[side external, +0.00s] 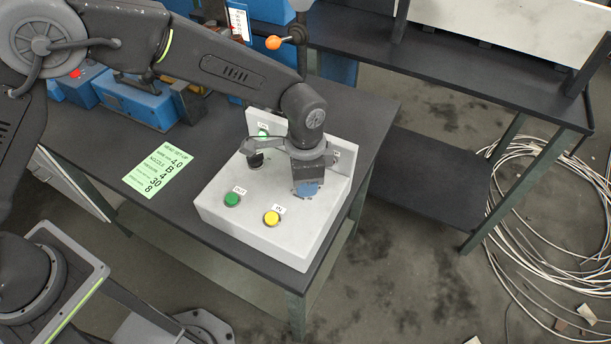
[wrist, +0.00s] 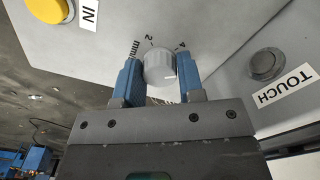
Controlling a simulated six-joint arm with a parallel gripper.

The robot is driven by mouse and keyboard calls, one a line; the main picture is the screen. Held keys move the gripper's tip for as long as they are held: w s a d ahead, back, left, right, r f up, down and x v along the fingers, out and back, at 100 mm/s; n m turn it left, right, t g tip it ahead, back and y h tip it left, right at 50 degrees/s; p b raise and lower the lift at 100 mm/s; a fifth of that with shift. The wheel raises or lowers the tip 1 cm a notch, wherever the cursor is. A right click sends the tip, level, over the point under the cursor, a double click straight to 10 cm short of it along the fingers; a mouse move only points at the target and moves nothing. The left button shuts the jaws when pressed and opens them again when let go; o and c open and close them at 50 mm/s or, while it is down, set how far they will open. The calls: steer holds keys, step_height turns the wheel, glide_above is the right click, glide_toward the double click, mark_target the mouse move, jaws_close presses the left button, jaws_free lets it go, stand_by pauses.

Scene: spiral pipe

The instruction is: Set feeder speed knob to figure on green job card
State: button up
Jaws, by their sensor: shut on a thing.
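The feeder speed knob (wrist: 159,68) is a light grey ribbed dial on the panel in the wrist view. My gripper (wrist: 156,80) has a blue finger on each side of it and is shut on it. Scale figures 2 and 4 show past the knob; the rest of the scale is hidden, and I cannot make out the pointer's setting. In the side view my gripper (side external: 306,188) points down at the grey control box (side external: 240,205) and hides the knob. The green job card (side external: 160,172) lies left of the box, with 4.0, B, 4, 30 and 8 on it; its small labels are unclear.
The box carries a green button (side external: 232,200) and a yellow button (side external: 271,218) marked IN. A grey button (wrist: 266,65) marked TOUCH is close to the right finger in the wrist view. Blue machinery (side external: 145,100) stands behind. Cable coils (side external: 550,230) lie on the floor at right.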

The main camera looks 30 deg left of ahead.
steer(key=m, duration=0.4)
steer(key=shift+m, duration=0.3)
steer(key=m, duration=1.5)
steer(key=shift+m, duration=0.3)
steer(key=o, duration=0.9)
step_height(320, 180, up, 14)
steer(key=shift+f, duration=0.1)
